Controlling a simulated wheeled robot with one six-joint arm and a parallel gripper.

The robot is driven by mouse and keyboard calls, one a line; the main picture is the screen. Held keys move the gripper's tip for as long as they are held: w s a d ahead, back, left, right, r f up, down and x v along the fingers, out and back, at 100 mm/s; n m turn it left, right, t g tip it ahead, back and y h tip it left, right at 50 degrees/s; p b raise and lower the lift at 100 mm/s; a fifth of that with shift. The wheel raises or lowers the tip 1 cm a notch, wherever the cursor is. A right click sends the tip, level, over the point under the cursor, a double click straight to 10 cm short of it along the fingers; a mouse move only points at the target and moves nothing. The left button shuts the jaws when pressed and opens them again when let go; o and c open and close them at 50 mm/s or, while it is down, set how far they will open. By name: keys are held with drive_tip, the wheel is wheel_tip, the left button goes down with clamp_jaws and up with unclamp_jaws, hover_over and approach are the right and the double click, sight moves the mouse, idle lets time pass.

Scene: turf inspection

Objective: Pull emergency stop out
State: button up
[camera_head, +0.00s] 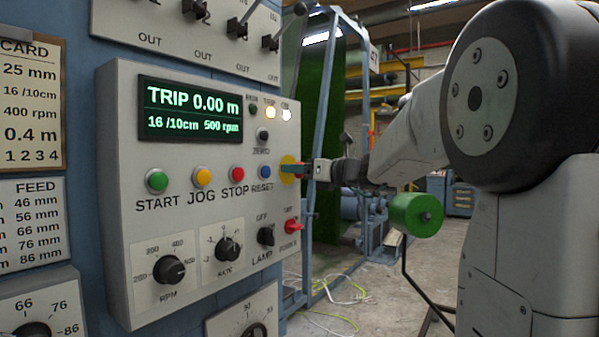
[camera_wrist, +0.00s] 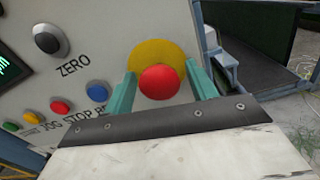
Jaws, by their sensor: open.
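The emergency stop is a red mushroom button (camera_wrist: 160,82) on a yellow round plate (camera_wrist: 150,54), near the right edge of the grey control panel (camera_head: 117,110). In the wrist view my gripper (camera_wrist: 164,88) is open, with one teal finger on each side of the red button. Whether the fingers touch the button cannot be told. In the head view my gripper (camera_head: 303,168) reaches the panel's right edge from the right and hides the red button; part of the yellow plate (camera_head: 288,168) shows.
The panel's display (camera_head: 190,110) reads TRIP 0.00 m. The blue RESET button (camera_head: 265,173) and red STOP button (camera_head: 237,174) lie left of the yellow plate. A black ZERO button (camera_wrist: 51,39) is near. A red POWER switch (camera_head: 291,226) sits below. Open floor lies to the right.

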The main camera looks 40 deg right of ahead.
clamp_jaws()
drive_tip(key=shift+v, duration=0.85)
unclamp_jaws()
drive_tip(key=shift+s, duration=0.1)
drive_tip(key=v, duration=0.7)
drive_tip(key=shift+s+d, duration=0.2)
drive_tip(key=shift+s, duration=0.15)
